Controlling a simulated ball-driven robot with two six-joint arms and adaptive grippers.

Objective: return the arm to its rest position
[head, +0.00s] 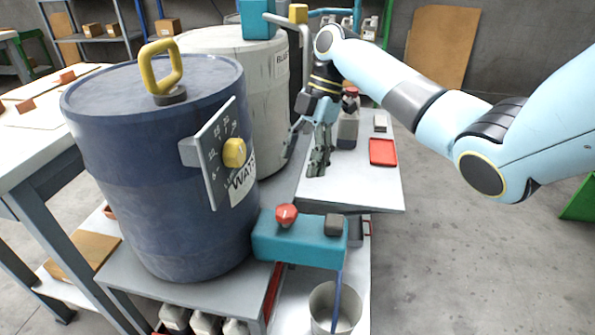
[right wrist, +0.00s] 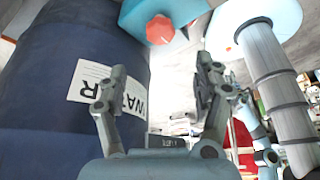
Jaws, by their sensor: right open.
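My right arm (head: 420,110) reaches in from the right in the head view, bent at the elbow. My right gripper (head: 303,158) hangs at its end with the fingers spread and pointing down, just right of the drums. In the right wrist view the gripper (right wrist: 160,80) is open, with nothing between its fingers. The blue drum (head: 150,190) labelled WATER, with a yellow handle and a yellow knob, stands to its left; it also fills the left of the wrist view (right wrist: 60,60). My left gripper does not show.
A white drum (head: 225,45) stands behind the blue one. A teal box (head: 300,245) with a red knob sits below my gripper, above a bucket (head: 335,305). A red tray (head: 383,152) lies on the grey bench (head: 375,190).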

